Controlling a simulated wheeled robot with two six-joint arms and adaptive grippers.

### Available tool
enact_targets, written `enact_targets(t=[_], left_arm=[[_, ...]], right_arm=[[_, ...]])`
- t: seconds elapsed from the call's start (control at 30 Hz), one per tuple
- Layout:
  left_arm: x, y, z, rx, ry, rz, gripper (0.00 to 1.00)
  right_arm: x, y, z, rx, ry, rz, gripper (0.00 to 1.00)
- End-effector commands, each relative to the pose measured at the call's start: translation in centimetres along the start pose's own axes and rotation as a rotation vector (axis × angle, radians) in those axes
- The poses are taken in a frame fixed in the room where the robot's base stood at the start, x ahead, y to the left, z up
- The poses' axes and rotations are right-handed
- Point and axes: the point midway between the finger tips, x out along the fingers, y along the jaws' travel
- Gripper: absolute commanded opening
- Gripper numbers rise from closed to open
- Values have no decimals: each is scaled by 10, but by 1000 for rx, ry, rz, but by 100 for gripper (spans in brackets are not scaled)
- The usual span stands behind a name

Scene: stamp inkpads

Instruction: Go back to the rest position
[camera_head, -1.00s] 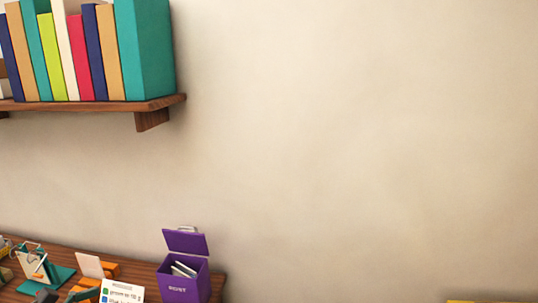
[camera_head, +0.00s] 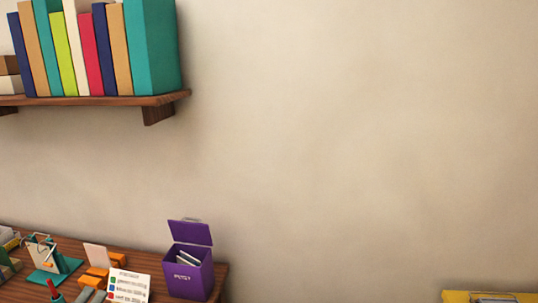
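Neither of my grippers shows in the head view. A wooden desk (camera_head: 222,281) runs along the bottom left. On it, a purple box (camera_head: 190,277) stands near the right end with its lid raised and pale cards or papers inside. A white card (camera_head: 128,285) with coloured squares and lines of writing stands left of the box. Orange blocks with a pale panel (camera_head: 96,257) are behind the card.
A teal stand with a pale board (camera_head: 44,257) is at the desk's left. A wall shelf (camera_head: 95,101) holds several upright books (camera_head: 153,48). A yellow object (camera_head: 455,297) shows at the bottom right. The wall between is bare.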

Motion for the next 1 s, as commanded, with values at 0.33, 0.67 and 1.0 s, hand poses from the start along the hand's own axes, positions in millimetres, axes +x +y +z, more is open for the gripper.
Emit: enact_targets(t=[0.33,0.67,1.0], left_arm=[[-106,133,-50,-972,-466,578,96],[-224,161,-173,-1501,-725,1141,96],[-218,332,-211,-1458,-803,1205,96]], right_arm=[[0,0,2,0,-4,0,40],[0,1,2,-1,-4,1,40],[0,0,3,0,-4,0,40]])
